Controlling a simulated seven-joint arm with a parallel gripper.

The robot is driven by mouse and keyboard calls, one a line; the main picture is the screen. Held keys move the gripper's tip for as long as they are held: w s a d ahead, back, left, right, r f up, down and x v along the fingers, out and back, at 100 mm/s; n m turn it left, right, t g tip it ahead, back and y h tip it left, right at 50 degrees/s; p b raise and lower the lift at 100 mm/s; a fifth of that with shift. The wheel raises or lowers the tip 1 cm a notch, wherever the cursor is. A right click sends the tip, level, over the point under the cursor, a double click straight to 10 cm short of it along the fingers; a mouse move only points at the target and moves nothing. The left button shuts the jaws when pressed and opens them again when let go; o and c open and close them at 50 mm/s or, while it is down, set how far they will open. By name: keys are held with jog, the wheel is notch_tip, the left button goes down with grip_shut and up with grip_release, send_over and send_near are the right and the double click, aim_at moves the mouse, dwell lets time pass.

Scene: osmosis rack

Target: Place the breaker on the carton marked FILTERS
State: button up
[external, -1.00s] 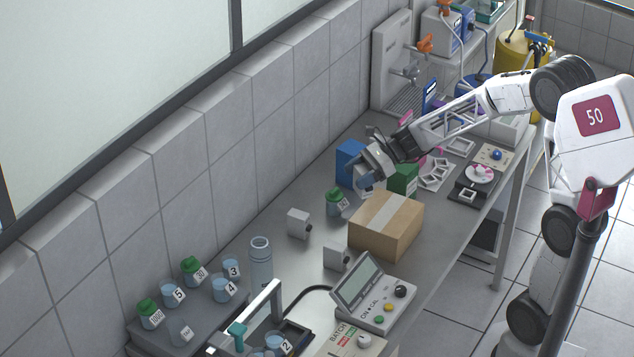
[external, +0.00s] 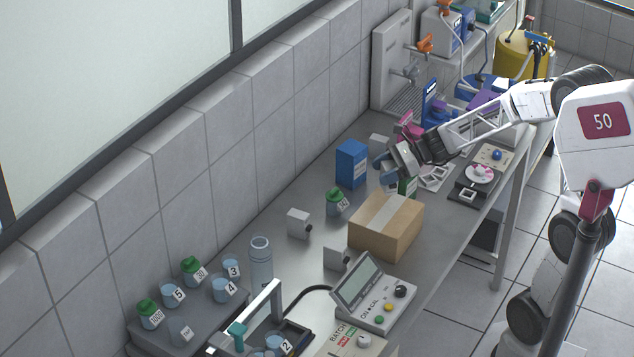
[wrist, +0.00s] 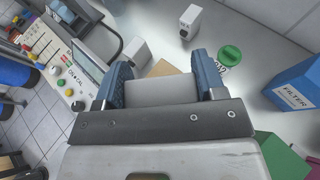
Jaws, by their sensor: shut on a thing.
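The blue carton (external: 351,164) stands upright on the bench. In the wrist view the carton (wrist: 296,92) is at the right, and its label reads FILTER, the rest cut off. My gripper (external: 384,168) is above the bench, right of the blue carton and near the green carton (external: 407,187). In the wrist view my gripper (wrist: 163,82) has its blue fingers closed on a plain grey block, the breaker (wrist: 160,90). Its far side is hidden. The held breaker is hard to make out in the external view.
A brown box (external: 386,238), a green-lidded jar (external: 336,203) and two grey blocks with black knobs, one (external: 298,224) left and one (external: 336,258) nearer, stand in front. A pale block (external: 378,142) shows behind my gripper. A control box (external: 372,295) is at the front.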

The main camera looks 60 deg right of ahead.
aim_at(383, 189)
jog(key=shift+f, duration=1.8)
jog(key=shift+f, duration=0.1)
jog(key=shift+f, duration=1.9)
jog(key=shift+f, duration=0.15)
jog(key=o, duration=1)
jog(key=shift+d+r, duration=0.1)
jog(key=shift+r, duration=0.1)
jog(key=shift+v, duration=5.9)
